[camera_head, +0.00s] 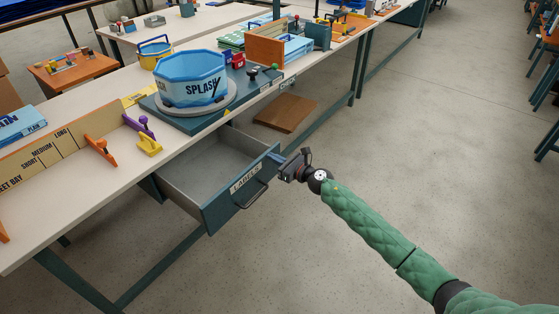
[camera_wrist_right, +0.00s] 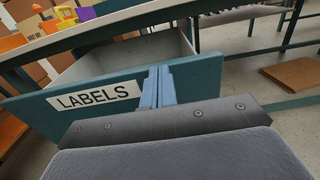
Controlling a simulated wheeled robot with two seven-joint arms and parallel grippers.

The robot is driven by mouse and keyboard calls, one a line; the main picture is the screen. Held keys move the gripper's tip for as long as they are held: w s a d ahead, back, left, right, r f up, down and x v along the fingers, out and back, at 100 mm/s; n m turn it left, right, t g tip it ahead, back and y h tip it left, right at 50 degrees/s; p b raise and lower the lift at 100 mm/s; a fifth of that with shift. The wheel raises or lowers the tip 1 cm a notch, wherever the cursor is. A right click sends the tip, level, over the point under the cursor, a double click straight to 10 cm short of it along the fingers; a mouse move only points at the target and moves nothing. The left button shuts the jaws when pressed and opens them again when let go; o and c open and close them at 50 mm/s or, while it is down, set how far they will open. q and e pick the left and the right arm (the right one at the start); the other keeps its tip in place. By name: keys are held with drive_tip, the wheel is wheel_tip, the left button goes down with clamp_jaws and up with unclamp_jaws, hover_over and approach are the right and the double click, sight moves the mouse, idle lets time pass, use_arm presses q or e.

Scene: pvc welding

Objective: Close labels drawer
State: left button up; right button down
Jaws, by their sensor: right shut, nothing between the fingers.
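The labels drawer (camera_head: 213,171) is a teal drawer with a grey inside, pulled out under the workbench. Its front carries a white "LABELS" plate and a dark handle (camera_head: 252,193). The drawer front also shows in the right wrist view (camera_wrist_right: 50,115). My right gripper (camera_head: 277,156) is at the right end of the drawer front, with its blue fingers together and empty. In the right wrist view the fingertips (camera_wrist_right: 158,72) overlap the front's top edge, right of the plate; I cannot tell whether they touch it. My left gripper is not in view.
The workbench (camera_head: 85,189) holds a blue "SPLASH" tub (camera_head: 191,79) on a turntable, and orange, purple and yellow clamps. A brown board (camera_head: 285,112) lies below the bench, behind the drawer. The floor in front of the drawer is clear.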

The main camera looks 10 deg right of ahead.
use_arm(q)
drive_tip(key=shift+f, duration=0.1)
use_arm(e)
drive_tip(key=shift+w+a, duration=0.1)
drive_tip(key=shift+a, duration=0.05)
use_arm(q)
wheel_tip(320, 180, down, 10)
drive_tip(key=b, duration=0.8)
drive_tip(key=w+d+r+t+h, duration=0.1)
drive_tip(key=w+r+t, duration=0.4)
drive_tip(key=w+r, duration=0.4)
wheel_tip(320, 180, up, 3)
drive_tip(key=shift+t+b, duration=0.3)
drive_tip(key=shift+b, duration=0.15)
use_arm(e)
drive_tip(key=x, duration=2.5)
drive_tip(key=shift+r, duration=0.3)
